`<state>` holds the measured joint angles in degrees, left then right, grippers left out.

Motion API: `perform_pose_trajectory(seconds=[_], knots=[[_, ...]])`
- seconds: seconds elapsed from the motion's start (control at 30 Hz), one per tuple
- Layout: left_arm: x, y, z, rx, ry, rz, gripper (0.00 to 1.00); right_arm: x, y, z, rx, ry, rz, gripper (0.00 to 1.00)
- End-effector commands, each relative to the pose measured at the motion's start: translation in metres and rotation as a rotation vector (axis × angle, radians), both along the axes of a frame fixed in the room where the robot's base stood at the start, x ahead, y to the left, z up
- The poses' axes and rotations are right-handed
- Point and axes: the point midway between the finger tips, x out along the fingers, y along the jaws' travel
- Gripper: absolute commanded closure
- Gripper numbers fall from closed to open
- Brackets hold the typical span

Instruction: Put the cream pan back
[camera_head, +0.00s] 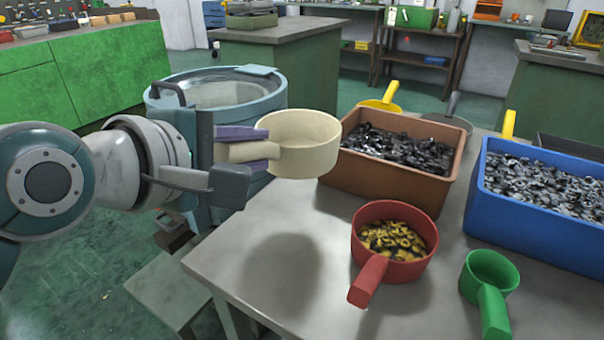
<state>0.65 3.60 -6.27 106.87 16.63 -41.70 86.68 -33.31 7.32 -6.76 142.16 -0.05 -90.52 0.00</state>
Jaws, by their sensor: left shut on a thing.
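The cream pan (305,155) is a round scoop with a short handle pointing left. My left gripper (245,150) comes in from the left and is shut on that handle, its purple finger pads above and below it. The pan is upright, above the left part of the grey table (225,262), with a shadow on the tabletop below it. Its inside is only partly visible and looks empty. It overlaps the brown bin's left corner in the picture; I cannot tell whether they touch. My right gripper is not in view.
A brown bin (385,188) and a blue bin (530,228) hold dark metal parts. A red pan (380,212) with yellowish parts and a green pan (488,268) stand in front. A round teal machine bowl (270,100) is behind my gripper. The table's front left is clear.

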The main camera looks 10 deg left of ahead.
Motion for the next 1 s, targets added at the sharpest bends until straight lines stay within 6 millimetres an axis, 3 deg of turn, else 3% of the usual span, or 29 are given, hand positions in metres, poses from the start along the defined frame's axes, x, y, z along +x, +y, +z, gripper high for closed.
perform_pose_trajectory(seconds=[0.03, 0.2, 0.4, 0.6, 1.0], knots=[[0.000, 0.000, -0.022, 0.001, 0.002, -0.001, 1.00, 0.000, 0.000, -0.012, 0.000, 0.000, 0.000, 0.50], [0.000, 0.000, -0.059, 0.001, -0.001, 0.000, 1.00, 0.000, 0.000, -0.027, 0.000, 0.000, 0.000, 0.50], [0.001, 0.000, -0.076, 0.000, -0.004, -0.001, 1.00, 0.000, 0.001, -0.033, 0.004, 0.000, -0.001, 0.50], [0.000, 0.000, -0.109, 0.001, -0.001, 0.000, 1.00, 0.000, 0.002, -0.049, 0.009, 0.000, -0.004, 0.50], [0.000, 0.000, -0.116, -0.001, -0.004, 0.001, 1.00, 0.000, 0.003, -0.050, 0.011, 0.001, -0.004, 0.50]])
